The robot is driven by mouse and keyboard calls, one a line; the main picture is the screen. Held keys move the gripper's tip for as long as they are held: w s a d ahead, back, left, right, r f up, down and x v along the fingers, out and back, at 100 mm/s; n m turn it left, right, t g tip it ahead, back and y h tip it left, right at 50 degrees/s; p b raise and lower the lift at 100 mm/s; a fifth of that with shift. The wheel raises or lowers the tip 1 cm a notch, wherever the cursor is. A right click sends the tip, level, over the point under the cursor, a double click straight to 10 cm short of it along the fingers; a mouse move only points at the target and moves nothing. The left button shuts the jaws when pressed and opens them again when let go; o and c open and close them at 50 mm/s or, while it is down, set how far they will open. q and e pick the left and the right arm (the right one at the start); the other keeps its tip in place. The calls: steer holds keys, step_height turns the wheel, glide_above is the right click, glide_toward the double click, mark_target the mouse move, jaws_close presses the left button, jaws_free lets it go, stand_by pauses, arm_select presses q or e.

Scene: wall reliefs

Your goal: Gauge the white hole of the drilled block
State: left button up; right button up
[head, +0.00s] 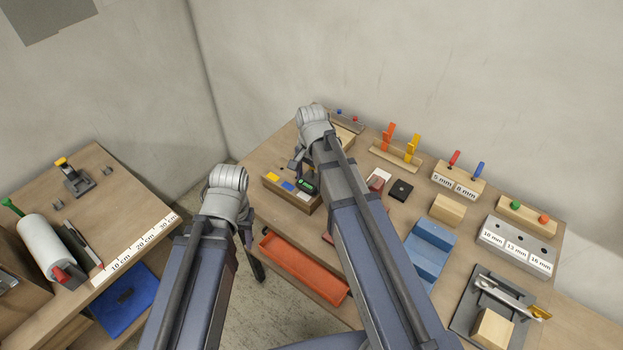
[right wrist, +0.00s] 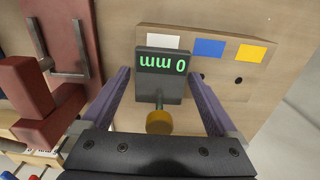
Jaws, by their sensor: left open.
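The drilled block (head: 282,197) is a wooden block with yellow, blue and white labels. In the right wrist view the block (right wrist: 220,72) shows open holes below its blue and yellow labels. The hole by the white label is hidden behind the dark gauge (right wrist: 146,88), whose display reads 0 mm upside down. A stem with a brass knob sticks out of the gauge. I cannot tell whether its probe is in the hole. My left gripper (head: 252,250) is open and empty, left of the table.
An orange tray (head: 300,267) lies in front of the block. A red stand (right wrist: 75,60) is close by in the right wrist view. A blue stepped block (head: 430,248), a grey gauge block (head: 515,245) and several pegs stand right. A side bench (head: 110,190) stands left.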

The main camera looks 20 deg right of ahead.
steer(key=shift+o, duration=0.2)
steer(key=shift+r, duration=0.1)
step_height(320, 180, up, 8)
steer(key=p, duration=0.8)
steer(key=shift+f, duration=0.2)
steer(key=shift+s+a, duration=0.1)
steer(key=s+a+f+n+h+b, duration=0.1)
steer(key=s+a+f+n+b, duration=0.2)
steer(key=s+a+n, duration=0.7)
steer(key=s+n, duration=0.4)
steer(key=shift+a+f+b, duration=0.15)
steer(key=shift+f+b, duration=0.05)
steer(key=shift+b, duration=0.15)
